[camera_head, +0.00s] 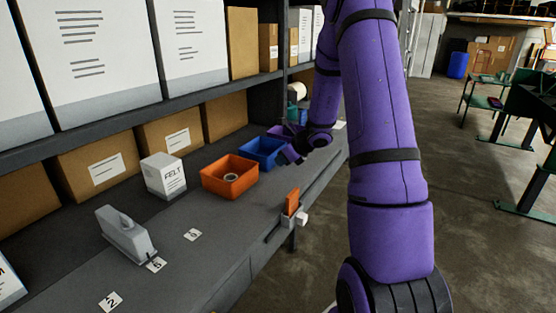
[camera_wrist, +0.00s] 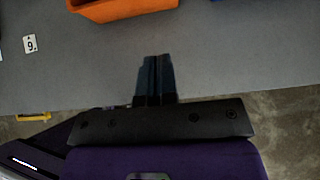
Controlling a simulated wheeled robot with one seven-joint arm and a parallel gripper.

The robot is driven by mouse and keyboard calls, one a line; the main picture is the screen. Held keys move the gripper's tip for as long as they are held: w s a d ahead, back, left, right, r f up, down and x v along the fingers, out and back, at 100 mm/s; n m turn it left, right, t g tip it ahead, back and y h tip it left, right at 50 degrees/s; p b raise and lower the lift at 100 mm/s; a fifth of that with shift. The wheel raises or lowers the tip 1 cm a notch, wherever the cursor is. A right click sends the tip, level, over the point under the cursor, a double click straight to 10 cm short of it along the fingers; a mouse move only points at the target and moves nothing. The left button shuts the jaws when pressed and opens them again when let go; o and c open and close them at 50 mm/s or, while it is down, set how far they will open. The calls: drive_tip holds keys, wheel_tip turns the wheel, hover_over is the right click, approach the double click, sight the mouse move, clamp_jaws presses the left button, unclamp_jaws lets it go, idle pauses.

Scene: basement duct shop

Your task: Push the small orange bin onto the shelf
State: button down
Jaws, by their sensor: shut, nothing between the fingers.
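The small orange bin (camera_head: 229,180) sits upright on the grey shelf (camera_head: 205,263), back from its front edge, with a round ring-like item inside. In the wrist view, the bin's near side (camera_wrist: 125,9) shows at the top edge, cut off by the frame. My gripper (camera_head: 287,157) is to the right of the bin, close to the blue bin in the picture. In the wrist view, my gripper (camera_wrist: 157,58) has its dark fingers together and empty, over the shelf's front strip. Bare shelf shows between the fingertips and the orange bin, so they are apart.
A blue bin (camera_head: 262,151) stands just right of the orange one. A white FELT box (camera_head: 164,176) and a grey tape dispenser (camera_head: 126,234) stand left. Cardboard boxes (camera_head: 98,168) line the back. An orange item in a holder (camera_head: 291,203) is at the front edge.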

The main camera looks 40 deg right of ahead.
sight(254, 169)
drive_tip(key=x, duration=0.8)
drive_tip(key=shift+w+a+r, duration=0.1)
drive_tip(key=shift+w+a, duration=0.15)
drive_tip(key=shift+w, duration=0.3)
drive_tip(key=shift+w+a+r, duration=0.1)
drive_tip(key=shift+w+a, duration=0.15)
drive_tip(key=shift+w, duration=0.3)
drive_tip(key=shift+w+a, duration=0.2)
drive_tip(key=shift+w, duration=0.45)
drive_tip(key=w+a, duration=0.1)
drive_tip(key=w, duration=0.4)
drive_tip(key=w+a, duration=0.2)
drive_tip(key=w, duration=0.3)
drive_tip(key=w+a, duration=0.2)
drive_tip(key=w, duration=0.3)
drive_tip(key=shift+w+a, duration=0.2)
drive_tip(key=shift+a, duration=0.05)
